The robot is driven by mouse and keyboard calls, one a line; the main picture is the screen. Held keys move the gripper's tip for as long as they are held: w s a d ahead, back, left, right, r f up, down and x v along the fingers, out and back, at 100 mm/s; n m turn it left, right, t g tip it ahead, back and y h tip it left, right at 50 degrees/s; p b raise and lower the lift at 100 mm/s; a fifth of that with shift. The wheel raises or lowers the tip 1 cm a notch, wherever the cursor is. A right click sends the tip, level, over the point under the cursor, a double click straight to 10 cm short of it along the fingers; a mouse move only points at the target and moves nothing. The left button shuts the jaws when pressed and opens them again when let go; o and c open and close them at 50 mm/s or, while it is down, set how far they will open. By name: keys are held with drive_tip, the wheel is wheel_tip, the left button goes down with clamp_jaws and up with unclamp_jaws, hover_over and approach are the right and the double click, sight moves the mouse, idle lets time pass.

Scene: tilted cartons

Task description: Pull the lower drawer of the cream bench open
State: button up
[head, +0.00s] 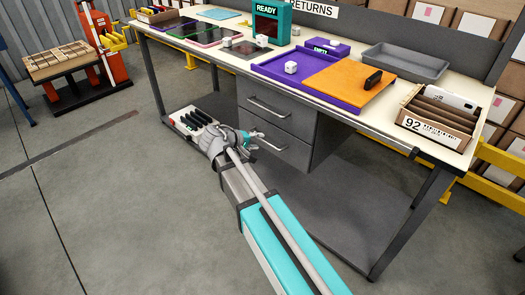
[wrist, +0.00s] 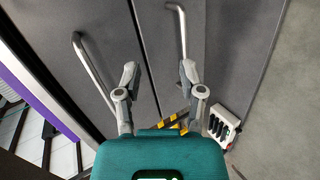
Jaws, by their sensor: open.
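The cream-topped bench (head: 212,45) has a grey two-drawer unit under it. The lower drawer (head: 292,152) looks closed, and its bar handle (head: 272,145) is partly hidden by my gripper (head: 254,139). The upper drawer's handle (head: 268,107) is clear above. In the wrist view, the lower handle (wrist: 181,30) is at upper centre and the upper handle (wrist: 92,68) is at the left. My gripper (wrist: 158,72) is open and empty in front of the drawer fronts. Its right finger overlaps the near end of the lower handle; I cannot tell whether they touch.
A white box with black slots (head: 195,122) sits on the bench's lower shelf, left of my gripper; it also shows in the wrist view (wrist: 223,127). A purple tray (head: 300,75) and a carton of files (head: 440,112) stand on the bench top. Floor in front is clear.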

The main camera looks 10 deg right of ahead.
sight(262, 140)
drive_tip(key=w+a+f+n+t+h+b, duration=0.2)
drive_tip(key=a+f+b, duration=0.4)
drive_tip(key=b, duration=0.5)
drive_tip(key=shift+w+a+f+t, duration=0.3)
drive_tip(key=shift+w+f+t, duration=0.45)
drive_tip(key=shift+w, duration=0.5)
drive_tip(key=shift+d, duration=0.1)
drive_tip(key=shift+b+x, duration=1.6)
drive_tip(key=shift+x, duration=5.2)
drive_tip(key=shift+d+r, duration=0.1)
clamp_jaws()
